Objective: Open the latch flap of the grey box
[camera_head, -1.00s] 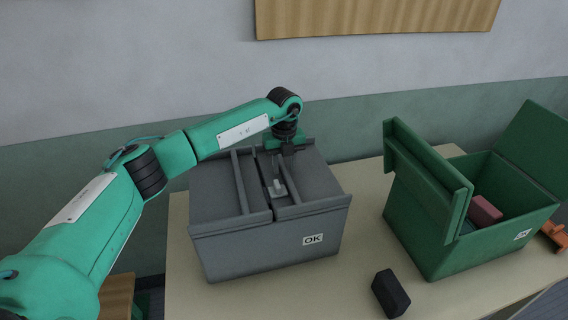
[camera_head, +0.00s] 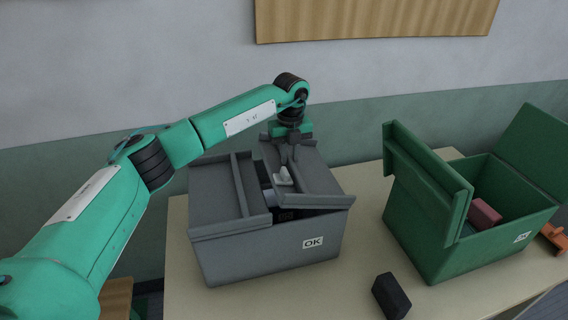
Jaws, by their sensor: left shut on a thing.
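The grey box (camera_head: 268,252) with an OK label stands on the table. Its right flap (camera_head: 315,183) is tilted up a little, and a dark gap shows between it and the left flap (camera_head: 215,190), which lies flat. A small pale latch piece (camera_head: 283,177) sits at the inner edge of the right flap. My left gripper (camera_head: 290,160) points down above this inner edge and is shut on the right flap; its fingertips are small and partly hard to make out. My right gripper is not in view.
A green box (camera_head: 420,222) with raised flaps stands open at the right, with a red block (camera_head: 484,213) inside. A black block (camera_head: 391,295) lies on the table (camera_head: 345,270) between the boxes. An orange object (camera_head: 555,236) is at the right edge.

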